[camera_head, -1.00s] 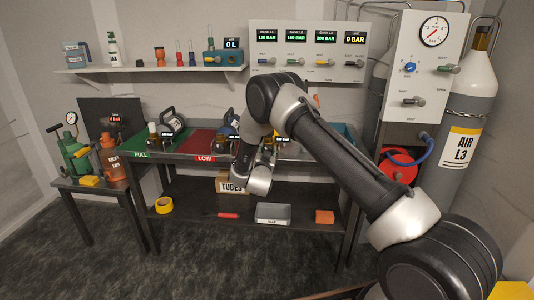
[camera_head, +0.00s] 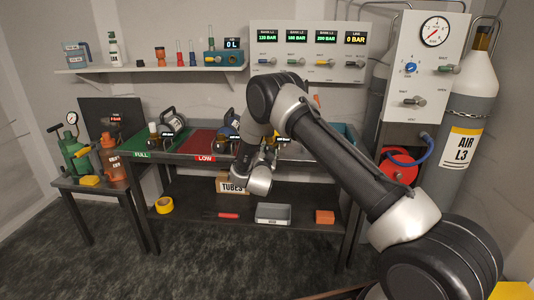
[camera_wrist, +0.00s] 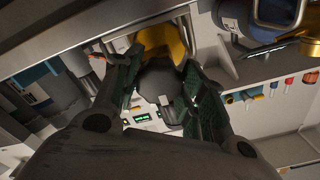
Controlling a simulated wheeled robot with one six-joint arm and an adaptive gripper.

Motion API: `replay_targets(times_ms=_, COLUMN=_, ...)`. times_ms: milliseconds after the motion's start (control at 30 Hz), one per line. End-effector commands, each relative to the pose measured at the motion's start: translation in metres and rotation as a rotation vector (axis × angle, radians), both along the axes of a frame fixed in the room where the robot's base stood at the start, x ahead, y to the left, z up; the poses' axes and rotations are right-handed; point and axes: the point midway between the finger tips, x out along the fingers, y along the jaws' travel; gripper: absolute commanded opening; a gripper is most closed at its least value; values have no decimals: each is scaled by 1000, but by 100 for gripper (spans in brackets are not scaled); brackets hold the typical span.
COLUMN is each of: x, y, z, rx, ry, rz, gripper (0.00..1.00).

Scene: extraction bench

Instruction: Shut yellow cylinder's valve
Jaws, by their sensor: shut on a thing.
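The yellow cylinder (camera_wrist: 166,38) shows in the wrist view as a yellow body behind a dark round valve knob (camera_wrist: 158,82). My gripper (camera_wrist: 158,76) has one finger on each side of the knob and is shut on it. In the head view only a bit of yellow shows on the bench beside my wrist, and my arm covers most of it. My fingers are hidden there, so which way the valve is turned cannot be told.
The bench has a green FULL area (camera_head: 140,146) and a red LOW area (camera_head: 200,143) with other cylinders close by. A gauge panel (camera_head: 428,70) stands at the right.

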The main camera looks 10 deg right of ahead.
Motion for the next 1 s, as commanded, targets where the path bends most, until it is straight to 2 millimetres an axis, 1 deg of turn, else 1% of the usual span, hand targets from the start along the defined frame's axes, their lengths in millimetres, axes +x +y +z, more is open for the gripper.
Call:
replay_targets(times_ms=100, x=0, y=0, z=-1, rx=0, ry=1, rz=-1, gripper=17)
replay_targets(times_ms=133, x=0, y=0, z=-1, rx=0, ry=1, rz=-1, gripper=43)
replay_targets(times_ms=233, x=0, y=0, z=0, rx=0, ry=1, rz=-1, gripper=61)
replay_targets(times_ms=267, x=0, y=0, z=0, rx=0, ry=1, rz=-1, gripper=63)
replay_targets(times_ms=567, x=-1, y=0, z=0, rx=-1, ry=0, rz=0, gripper=63)
replay_targets(times_ms=667, x=-6, y=3, z=0, rx=-1, ry=1, rz=1, gripper=63)
replay_targets(times_ms=767, x=-21, y=8, z=0, rx=-1, ry=2, rz=3, gripper=63)
replay_targets(times_ms=1000, x=-72, y=24, z=0, rx=-2, ry=4, rz=3, gripper=63)
